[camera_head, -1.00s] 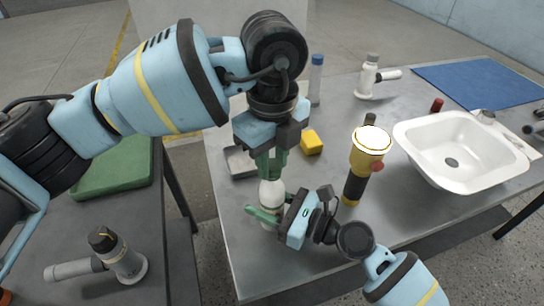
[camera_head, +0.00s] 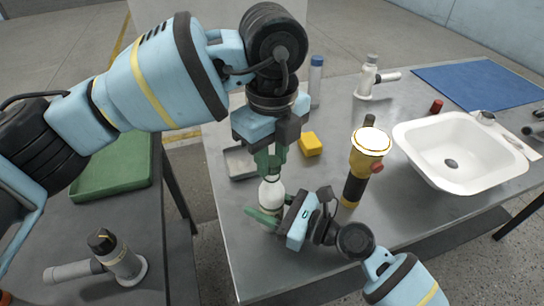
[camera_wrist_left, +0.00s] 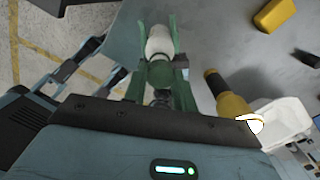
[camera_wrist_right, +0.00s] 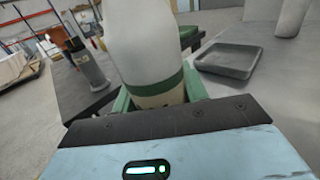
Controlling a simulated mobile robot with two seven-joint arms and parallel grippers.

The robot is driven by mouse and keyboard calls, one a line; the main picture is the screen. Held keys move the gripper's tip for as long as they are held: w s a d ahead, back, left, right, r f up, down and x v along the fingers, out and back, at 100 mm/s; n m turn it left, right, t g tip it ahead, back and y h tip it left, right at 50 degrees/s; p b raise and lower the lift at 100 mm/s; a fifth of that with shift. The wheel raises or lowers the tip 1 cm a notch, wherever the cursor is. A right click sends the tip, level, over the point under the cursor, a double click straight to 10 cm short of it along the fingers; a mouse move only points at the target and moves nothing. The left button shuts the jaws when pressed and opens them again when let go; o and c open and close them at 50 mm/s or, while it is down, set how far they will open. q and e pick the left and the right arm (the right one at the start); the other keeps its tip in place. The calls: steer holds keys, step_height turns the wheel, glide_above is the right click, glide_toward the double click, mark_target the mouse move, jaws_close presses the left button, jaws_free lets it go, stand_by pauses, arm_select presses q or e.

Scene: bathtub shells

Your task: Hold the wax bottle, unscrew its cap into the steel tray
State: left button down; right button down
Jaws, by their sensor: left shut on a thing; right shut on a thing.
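The wax bottle (camera_head: 271,193) is white and stands upright near the table's left front edge; in the right wrist view its white body (camera_wrist_right: 148,48) has a green band and its top is out of frame. My right gripper (camera_head: 267,217) is shut around its lower body from the side. My left gripper (camera_head: 269,168) points down from above, shut at the bottle's top. The left wrist view shows the white bottle (camera_wrist_left: 158,42) by the green fingers. The steel tray (camera_head: 236,164) lies behind the bottle, partly hidden by my left gripper.
A yellow block (camera_head: 311,144) lies behind and right of the bottle. A yellow-and-black torch-like thing (camera_head: 362,160) stands to its right, close to my right arm. Farther right are a white basin (camera_head: 425,130) and a blue mat (camera_head: 485,82). A green tray (camera_head: 110,181) is on the left table.

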mark_target(272, 161)
arm_select(q)
steer(key=shift+r, duration=0.55)
steer(key=shift+r, duration=2)
arm_select(e)
steer(key=c, duration=0.7)
jaws_free()
arm_select(q)
step_height(272, 161, down, 3)
steer(key=shift+r+b, duration=0.1)
steer(key=shift+b, duration=0.7)
arm_select(e)
steer(key=v, duration=1)
steer(key=shift+s+d+f, duration=0.15)
steer(key=shift+d, duration=0.1)
arm_select(q)
steer(key=shift+w+f, duration=0.1)
steer(key=shift+f, duration=0.1)
arm_select(e)
steer(key=shift+s+d, duration=0.3)
steer(key=shift+d, duration=0.35)
